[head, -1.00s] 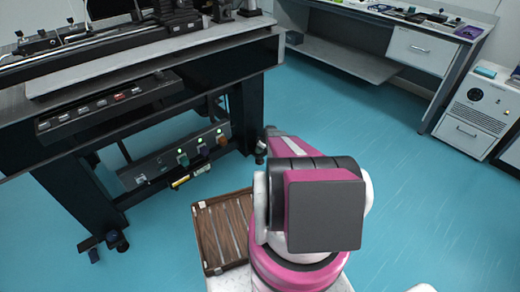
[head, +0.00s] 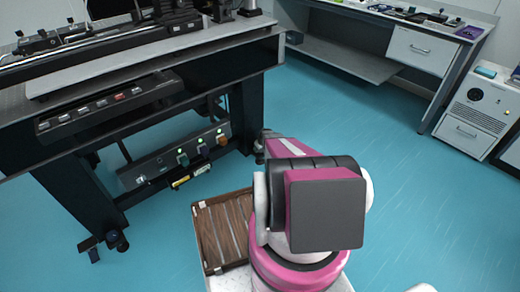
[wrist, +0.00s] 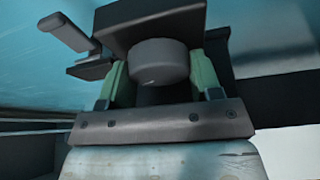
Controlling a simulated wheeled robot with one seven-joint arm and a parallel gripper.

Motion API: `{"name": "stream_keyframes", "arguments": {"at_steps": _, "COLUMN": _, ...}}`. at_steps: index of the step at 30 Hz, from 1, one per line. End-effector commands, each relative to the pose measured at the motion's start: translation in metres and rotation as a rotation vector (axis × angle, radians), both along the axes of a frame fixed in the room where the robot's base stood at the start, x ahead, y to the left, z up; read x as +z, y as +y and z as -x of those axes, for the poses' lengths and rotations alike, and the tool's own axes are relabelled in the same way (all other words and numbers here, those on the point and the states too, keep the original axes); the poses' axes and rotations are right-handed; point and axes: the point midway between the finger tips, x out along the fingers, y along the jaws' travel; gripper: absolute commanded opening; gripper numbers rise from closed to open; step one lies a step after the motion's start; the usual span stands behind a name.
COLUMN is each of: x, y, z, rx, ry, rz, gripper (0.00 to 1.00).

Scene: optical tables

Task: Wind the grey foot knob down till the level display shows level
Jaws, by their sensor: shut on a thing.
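The grey foot knob (wrist: 160,62) shows in the wrist view as a round, smooth cylinder under a dark block. My gripper (wrist: 160,82) is shut on it, with one pale green finger on each side. In the head view my pink and white arm reaches toward the foot of the black table leg (head: 248,115), and it hides the fingers and the knob. I cannot make out a level display or its reading in either view.
A low panel (head: 150,172) with green lights and coloured units hangs under the optical table (head: 55,108). A brown slatted tray (head: 225,235) sits beside my arm. A workbench (head: 350,60) and a white cabinet (head: 475,110) stand at the right. Blue floor between is clear.

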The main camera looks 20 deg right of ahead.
Motion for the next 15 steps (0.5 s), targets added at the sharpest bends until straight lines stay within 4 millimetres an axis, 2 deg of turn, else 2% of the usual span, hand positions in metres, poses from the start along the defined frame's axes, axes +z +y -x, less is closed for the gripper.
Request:
{"name": "stream_keyframes", "arguments": {"at_steps": 10, "x": 0.0001, "y": -0.0003, "z": 0.0010, "rx": -0.002, "ry": 0.002, "rz": 0.001, "gripper": 0.35}}
{"name": "stream_keyframes", "arguments": {"at_steps": 11, "x": 0.0001, "y": -0.0003, "z": 0.0010, "rx": -0.002, "ry": 0.002, "rz": 0.000, "gripper": 0.62}}
{"name": "stream_keyframes", "arguments": {"at_steps": 12, "x": 0.0001, "y": -0.0003, "z": 0.0010, "rx": -0.002, "ry": 0.002, "rz": 0.001, "gripper": 0.75}}
{"name": "stream_keyframes", "arguments": {"at_steps": 13, "x": 0.0001, "y": -0.0002, "z": 0.0008, "rx": -0.002, "ry": 0.002, "rz": 0.001, "gripper": 0.84}}
{"name": "stream_keyframes", "arguments": {"at_steps": 15, "x": 0.0001, "y": -0.0002, "z": 0.0008, "rx": -0.002, "ry": 0.001, "rz": 0.000, "gripper": 0.84}}
